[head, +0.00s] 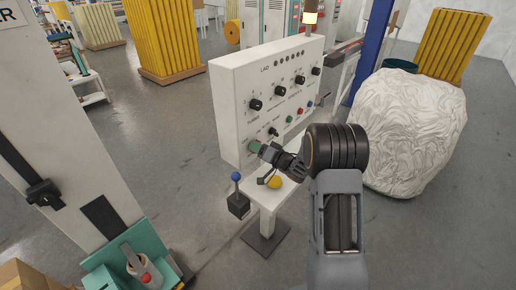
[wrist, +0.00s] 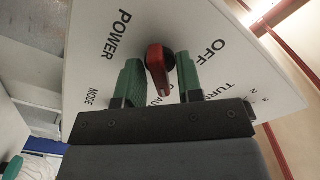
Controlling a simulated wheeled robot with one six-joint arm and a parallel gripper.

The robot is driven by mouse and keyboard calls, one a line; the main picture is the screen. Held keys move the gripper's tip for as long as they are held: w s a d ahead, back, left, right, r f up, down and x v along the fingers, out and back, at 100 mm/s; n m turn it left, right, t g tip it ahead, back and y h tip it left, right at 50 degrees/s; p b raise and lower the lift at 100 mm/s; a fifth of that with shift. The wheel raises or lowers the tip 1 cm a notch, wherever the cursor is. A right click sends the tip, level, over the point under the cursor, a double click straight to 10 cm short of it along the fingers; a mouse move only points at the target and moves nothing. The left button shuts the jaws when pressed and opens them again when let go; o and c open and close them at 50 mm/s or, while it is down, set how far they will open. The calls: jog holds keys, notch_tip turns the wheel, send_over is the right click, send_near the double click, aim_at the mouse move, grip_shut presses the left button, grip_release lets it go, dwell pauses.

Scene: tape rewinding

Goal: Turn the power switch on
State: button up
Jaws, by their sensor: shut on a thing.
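The power switch (wrist: 159,68) is a dark red rotary handle on a white panel, shown in the wrist view. The word POWER is printed to its left and OFF to its right. My gripper (wrist: 158,74) has a green finger on each side of the handle and is shut on it. In the head view, my gripper (head: 256,148) is at the lower part of the white control panel (head: 228,120), and the switch is hidden there by the gripper.
The panel carries several black knobs and small coloured buttons above my gripper. A yellow ball-shaped knob (head: 274,182) and a blue-topped lever (head: 236,178) are below it. A large white wrapped roll (head: 408,130) stands to the right.

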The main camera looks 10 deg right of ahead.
jog(key=shift+r, duration=0.1)
jog(key=o, duration=0.6)
jog(key=shift+d, duration=0.1)
jog(key=shift+c, duration=0.2)
jog(key=b+v, duration=0.3)
jog(key=v, duration=1)
jog(key=shift+s+d, duration=0.25)
jog(key=shift+s, duration=0.05)
